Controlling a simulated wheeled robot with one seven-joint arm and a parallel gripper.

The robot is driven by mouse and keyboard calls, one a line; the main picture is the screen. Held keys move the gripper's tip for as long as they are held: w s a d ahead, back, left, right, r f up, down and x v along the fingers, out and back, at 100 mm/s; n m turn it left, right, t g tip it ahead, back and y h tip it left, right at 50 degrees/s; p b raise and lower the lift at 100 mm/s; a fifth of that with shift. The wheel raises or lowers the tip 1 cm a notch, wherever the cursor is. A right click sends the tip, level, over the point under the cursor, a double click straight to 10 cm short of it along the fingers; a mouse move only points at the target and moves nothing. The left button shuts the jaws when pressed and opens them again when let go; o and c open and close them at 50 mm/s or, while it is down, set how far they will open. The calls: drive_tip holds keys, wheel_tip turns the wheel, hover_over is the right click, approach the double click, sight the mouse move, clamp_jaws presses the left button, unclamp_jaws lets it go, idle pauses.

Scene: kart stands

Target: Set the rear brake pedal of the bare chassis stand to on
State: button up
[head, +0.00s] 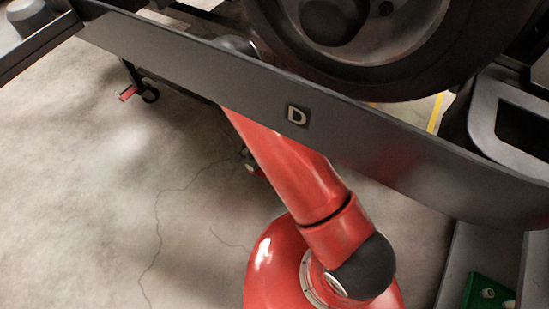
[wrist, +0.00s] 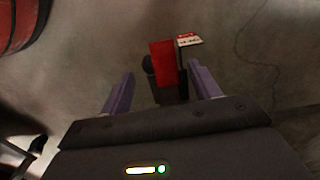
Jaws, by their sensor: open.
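The two purple fingers are apart, one on each side of the red plate in the picture. I cannot tell whether they touch it or how far off it is. In the head view my gripper is hidden behind a dark rail. Another red pedal (head: 128,93) sits by a black caster (head: 150,93) at upper left. I cannot tell whether it is the same one.
The dark rail (head: 190,62) marked "D" crosses the head view in front of my red arm. A large wheel (head: 385,50) is above it. A green object (head: 485,292) is at lower right. Cracked concrete floor (head: 70,200) is clear at left.

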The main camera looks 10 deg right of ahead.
drive_tip(key=shift+w, duration=0.2)
wheel_tip(320, 180, down, 8)
drive_tip(key=shift+r+b, duration=0.25)
drive_tip(key=shift+b, duration=0.25)
